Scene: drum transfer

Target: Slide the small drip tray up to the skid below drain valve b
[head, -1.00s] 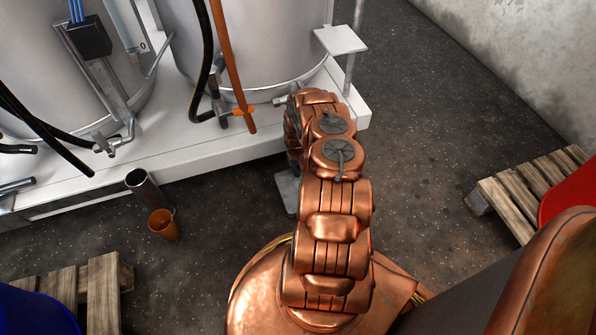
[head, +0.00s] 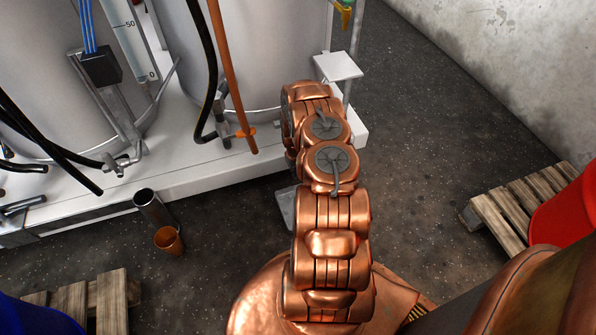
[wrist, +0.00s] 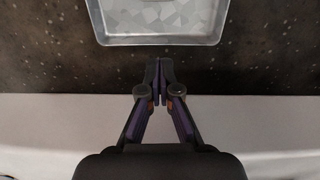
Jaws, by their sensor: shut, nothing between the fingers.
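The small drip tray (wrist: 160,22) is a shallow metal pan with a pale rim, at the top of the wrist view. In the head view a grey corner of it (head: 286,207) shows on the floor left of my arm, which hides the rest. My gripper (wrist: 159,64) is shut and empty, its tips pointing at the tray's near side with a small gap. The white skid (head: 190,177) lies behind the arm in the head view and across the bottom of the wrist view (wrist: 60,112).
Wooden pallets lie at right (head: 500,215) and lower left (head: 100,300), with a red drum (head: 565,215) at right. Floor between arm and right pallet is clear.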

